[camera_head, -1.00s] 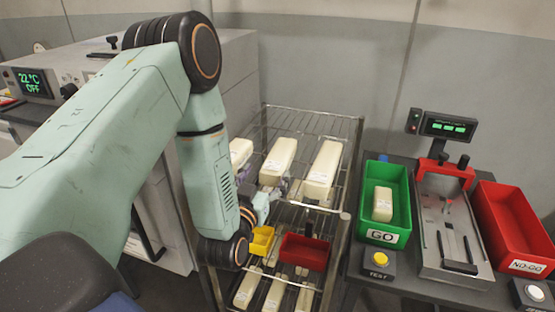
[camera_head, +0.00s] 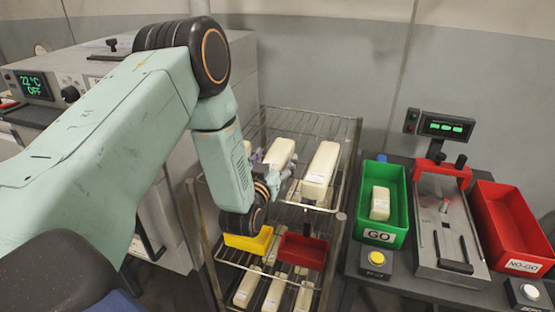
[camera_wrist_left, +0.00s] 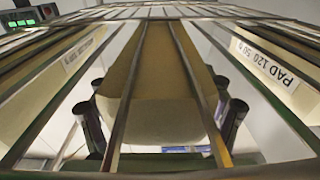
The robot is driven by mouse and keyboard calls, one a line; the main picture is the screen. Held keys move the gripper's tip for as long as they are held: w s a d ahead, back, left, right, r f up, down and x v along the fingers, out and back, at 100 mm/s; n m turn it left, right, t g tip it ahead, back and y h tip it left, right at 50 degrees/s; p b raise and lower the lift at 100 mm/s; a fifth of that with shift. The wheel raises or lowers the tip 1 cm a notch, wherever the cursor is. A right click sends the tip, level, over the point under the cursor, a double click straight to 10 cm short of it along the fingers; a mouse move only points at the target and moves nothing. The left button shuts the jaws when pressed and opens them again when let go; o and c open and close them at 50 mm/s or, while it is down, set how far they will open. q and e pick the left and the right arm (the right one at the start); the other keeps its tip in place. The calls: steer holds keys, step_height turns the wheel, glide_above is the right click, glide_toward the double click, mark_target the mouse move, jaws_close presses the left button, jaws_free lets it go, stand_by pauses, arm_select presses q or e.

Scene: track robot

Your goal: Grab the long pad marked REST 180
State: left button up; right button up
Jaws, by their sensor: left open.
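Long cream pads lie on the upper shelf of a wire rack (camera_head: 345,150): a middle pad (camera_head: 279,153), a right pad (camera_head: 322,168) and a left one mostly hidden by my arm. No REST 180 marking is readable. My left gripper (camera_head: 279,179) is at the front end of the middle pad. In the left wrist view, seen through shelf wires, its open fingers (camera_wrist_left: 160,123) stand either side of the central pad (camera_wrist_left: 160,75); I cannot tell whether they touch it. The neighbouring pad on the right (camera_wrist_left: 270,70) is marked PAD 120; the left pad's label (camera_wrist_left: 85,50) is unreadable.
More pads (camera_head: 274,293) lie on the lower shelf. Right of the rack are a green GO bin (camera_head: 398,205), a test fixture (camera_head: 445,262) and a red NO-GO bin (camera_head: 512,222).

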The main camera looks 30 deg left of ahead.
arm_select(q)
steer(key=shift+a, duration=0.15)
steer(key=shift+c, duration=0.2)
steer(key=c, duration=0.6)
steer(key=shift+s, duration=0.1)
steer(key=c, duration=0.5)
